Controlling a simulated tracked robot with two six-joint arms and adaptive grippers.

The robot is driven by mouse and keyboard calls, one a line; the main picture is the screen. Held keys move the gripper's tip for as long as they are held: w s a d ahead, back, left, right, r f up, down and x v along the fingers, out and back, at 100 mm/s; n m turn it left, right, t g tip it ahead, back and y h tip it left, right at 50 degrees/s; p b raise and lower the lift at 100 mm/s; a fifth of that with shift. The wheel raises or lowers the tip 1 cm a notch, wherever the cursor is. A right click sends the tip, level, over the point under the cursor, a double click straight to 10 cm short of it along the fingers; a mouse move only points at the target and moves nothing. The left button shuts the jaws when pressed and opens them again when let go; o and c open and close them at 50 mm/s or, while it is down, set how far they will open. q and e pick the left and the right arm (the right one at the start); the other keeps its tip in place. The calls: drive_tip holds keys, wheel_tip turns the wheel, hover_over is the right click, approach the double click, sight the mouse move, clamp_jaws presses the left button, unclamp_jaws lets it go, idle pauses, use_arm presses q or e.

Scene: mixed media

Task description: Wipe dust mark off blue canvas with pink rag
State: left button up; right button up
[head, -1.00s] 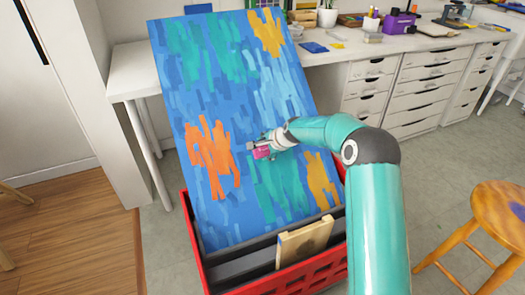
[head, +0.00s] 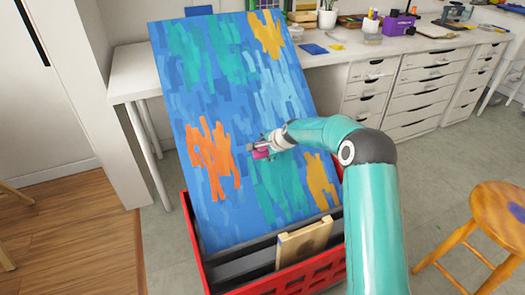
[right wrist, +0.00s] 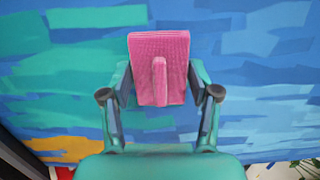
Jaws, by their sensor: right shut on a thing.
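The blue canvas (head: 240,100), painted with teal, orange and yellow patches, leans tilted in a red crate. My right gripper (head: 259,148) is in front of the middle of the canvas, just right of the large orange patch. It is shut on the pink rag (right wrist: 158,65), a folded pad with a raised ridge between the fingers. The rag is at or very close to the canvas surface; I cannot tell if it touches. No dust mark can be made out in either view. My left gripper is not in view.
The red crate (head: 300,275) also holds a small wooden-framed panel (head: 304,243). A white desk with drawers (head: 420,88) stands behind, carrying a purple box (head: 398,22) and other supplies. A wooden stool (head: 497,212) stands at the right. Grey floor lies open between.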

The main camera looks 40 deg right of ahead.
drive_tip(key=shift+w+a+p, duration=0.15)
drive_tip(key=shift+a+p, duration=0.8)
drive_tip(key=shift+p, duration=0.1)
drive_tip(key=shift+a+f, duration=0.1)
drive_tip(key=shift+a, duration=0.05)
drive_tip(key=shift+f, duration=0.1)
drive_tip(key=shift+d+f+b, duration=0.15)
drive_tip(key=shift+d+b, duration=0.65)
drive_tip(key=shift+b, duration=0.1)
drive_tip(key=shift+s+d+r+b, duration=0.2)
drive_tip(key=shift+s+d+b, duration=0.1)
drive_tip(key=shift+d, duration=0.1)
drive_tip(key=shift+a+r+p, duration=0.2)
drive_tip(key=shift+a+p, duration=0.05)
drive_tip(key=shift+p, duration=0.25)
drive_tip(key=shift+w+a+r+p, duration=0.2)
drive_tip(key=shift+a+p, duration=0.3)
drive_tip(key=shift+p, duration=0.25)
drive_tip(key=shift+a+f+p, duration=0.1)
drive_tip(key=shift+a+p, duration=0.2)
drive_tip(key=shift+a, duration=0.1)
drive_tip(key=shift+f, duration=0.15)
drive_tip(key=shift+p+v, duration=0.45)
drive_tip(key=shift+v, duration=0.5)
